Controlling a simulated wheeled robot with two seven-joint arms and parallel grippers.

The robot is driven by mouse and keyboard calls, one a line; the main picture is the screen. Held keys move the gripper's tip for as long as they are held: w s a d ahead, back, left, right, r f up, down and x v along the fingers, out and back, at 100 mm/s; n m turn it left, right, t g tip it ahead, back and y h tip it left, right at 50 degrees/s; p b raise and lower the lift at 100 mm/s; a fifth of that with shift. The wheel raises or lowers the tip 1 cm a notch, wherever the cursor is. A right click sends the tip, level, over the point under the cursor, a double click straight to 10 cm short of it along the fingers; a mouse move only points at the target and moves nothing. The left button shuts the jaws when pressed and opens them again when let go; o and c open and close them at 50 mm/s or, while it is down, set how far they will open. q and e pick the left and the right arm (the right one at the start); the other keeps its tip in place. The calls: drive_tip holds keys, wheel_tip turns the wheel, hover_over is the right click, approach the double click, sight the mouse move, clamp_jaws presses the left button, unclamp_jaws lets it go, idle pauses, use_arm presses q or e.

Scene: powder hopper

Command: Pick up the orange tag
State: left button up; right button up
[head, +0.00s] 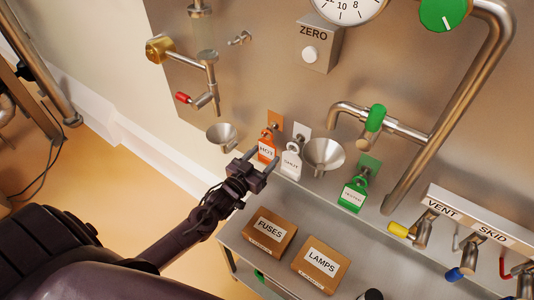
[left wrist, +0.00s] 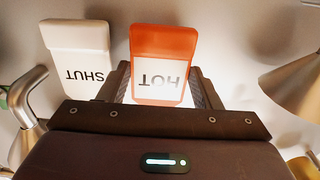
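The orange tag (head: 266,151), marked HOT, hangs on a hook with an orange backing plate on the steel panel. My left gripper (head: 262,159) is open just below and in front of it. In the left wrist view the orange tag (left wrist: 165,50) stands between the two spread fingers (left wrist: 163,92), its label upside down. A narrow gap seems to show at each side, but I cannot tell how deep the tag sits between them. My right gripper is not in view.
A white SHUT tag (head: 291,162) hangs close to the right of the orange one, with a steel funnel (head: 324,153) beyond it. A smaller funnel (head: 222,136) is on the left. A green tag (head: 353,195) hangs farther right. FUSES (head: 270,238) and LAMPS (head: 320,265) boxes sit on the shelf below.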

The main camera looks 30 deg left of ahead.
use_arm(q)
drive_tip(key=c, duration=0.4)
drive_tip(key=shift+c, duration=0.2)
drive_tip(key=shift+r, duration=0.6)
drive_tip(key=shift+s+r, duration=0.1)
drive_tip(key=shift+s, duration=0.25)
drive_tip(key=s+a+p, duration=0.1)
drive_tip(key=s, duration=0.7)
drive_tip(key=s+a+r+p, duration=0.1)
drive_tip(key=s+p, duration=0.1)
drive_tip(key=s, duration=0.7)
drive_tip(key=shift+a+r, duration=0.25)
drive_tip(key=shift+a, duration=0.05)
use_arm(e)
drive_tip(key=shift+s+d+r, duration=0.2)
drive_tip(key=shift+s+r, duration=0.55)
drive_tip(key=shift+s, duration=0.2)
use_arm(q)
drive_tip(key=shift+s, duration=0.2)
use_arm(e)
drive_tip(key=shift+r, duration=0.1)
